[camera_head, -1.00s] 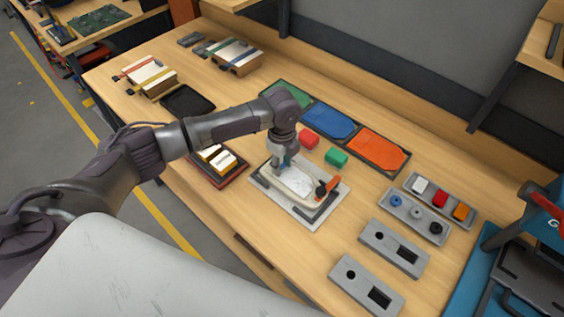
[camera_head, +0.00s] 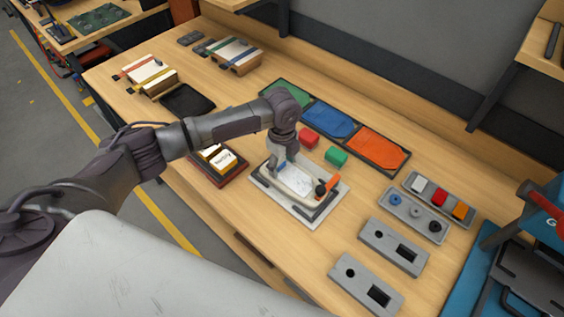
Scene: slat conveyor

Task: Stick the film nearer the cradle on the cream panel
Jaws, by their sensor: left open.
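The cream panel (camera_head: 297,181) lies flat in the cradle (camera_head: 262,187), a pale plate with dark stops and an orange-and-black clamp at its right end. Small bluish marks show on the panel's face. My left gripper (camera_head: 283,168) points down over the panel's far left end; its jaws are open, and whether they touch the panel is hard to tell. A dark red tray (camera_head: 231,178) left of the cradle holds cream film pieces (camera_head: 223,160), the nearer one with dark print. My forearm partly covers the tray. My right gripper is out of view.
Behind the cradle are a red block (camera_head: 309,137), a green block (camera_head: 336,156) and a tray with green, blue and orange sections (camera_head: 375,147). Grey fixtures (camera_head: 395,247) stand at right. The bench front left of them is clear.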

